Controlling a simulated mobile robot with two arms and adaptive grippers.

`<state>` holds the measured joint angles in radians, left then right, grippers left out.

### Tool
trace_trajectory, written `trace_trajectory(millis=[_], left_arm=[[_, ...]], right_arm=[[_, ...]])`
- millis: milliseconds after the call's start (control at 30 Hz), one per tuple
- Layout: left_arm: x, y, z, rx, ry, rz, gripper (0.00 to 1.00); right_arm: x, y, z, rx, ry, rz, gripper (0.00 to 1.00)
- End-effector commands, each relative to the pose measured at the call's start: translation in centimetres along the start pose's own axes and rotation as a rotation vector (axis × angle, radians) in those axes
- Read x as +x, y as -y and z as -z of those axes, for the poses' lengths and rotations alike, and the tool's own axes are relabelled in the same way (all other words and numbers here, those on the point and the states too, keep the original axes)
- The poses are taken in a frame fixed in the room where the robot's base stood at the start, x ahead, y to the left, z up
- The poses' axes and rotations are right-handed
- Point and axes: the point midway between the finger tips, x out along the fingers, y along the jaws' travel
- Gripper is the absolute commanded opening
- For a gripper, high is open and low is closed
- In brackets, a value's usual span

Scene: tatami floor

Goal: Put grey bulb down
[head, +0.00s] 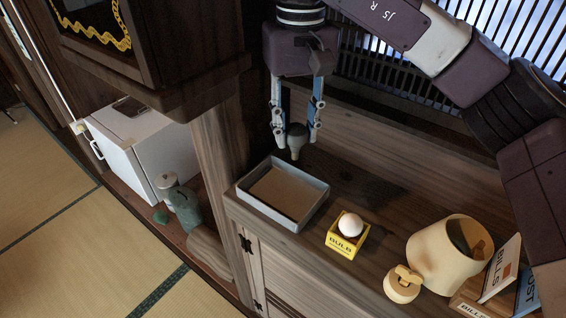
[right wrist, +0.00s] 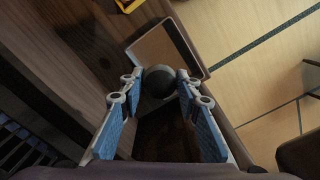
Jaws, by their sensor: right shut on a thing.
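The grey bulb (head: 297,138) hangs between the fingertips of my right gripper (head: 296,130), which is shut on it. In the head view the bulb is just behind the far edge of a shallow grey tray (head: 318,207) on the wooden counter. Whether the bulb touches the counter is not clear. In the right wrist view the bulb's round dark end (right wrist: 159,80) sits between the blue-padded fingers, with the tray (right wrist: 196,70) beyond it. The tray looks empty with a brown bottom. My left gripper is not in view.
Bare counter (head: 375,190) lies behind the yellow box.

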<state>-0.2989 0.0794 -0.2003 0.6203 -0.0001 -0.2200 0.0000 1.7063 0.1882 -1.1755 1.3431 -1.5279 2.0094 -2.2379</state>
Motion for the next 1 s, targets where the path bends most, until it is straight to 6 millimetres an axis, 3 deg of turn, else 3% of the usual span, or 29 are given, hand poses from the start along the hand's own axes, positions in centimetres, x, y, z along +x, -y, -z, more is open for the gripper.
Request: trace_trajectory(millis=[167,500,1000], left_arm=[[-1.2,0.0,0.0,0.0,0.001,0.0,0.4],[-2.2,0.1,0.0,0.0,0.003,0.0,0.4],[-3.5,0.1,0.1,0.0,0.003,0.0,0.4]], right_arm=[[-0.2,1.9,2.5,0.0,0.003,0.001,0.17],[6.9,1.7,2.4,0.0,0.003,0.0,0.17],[11.9,1.7,2.3,0.0,0.001,0.0,0.17]])
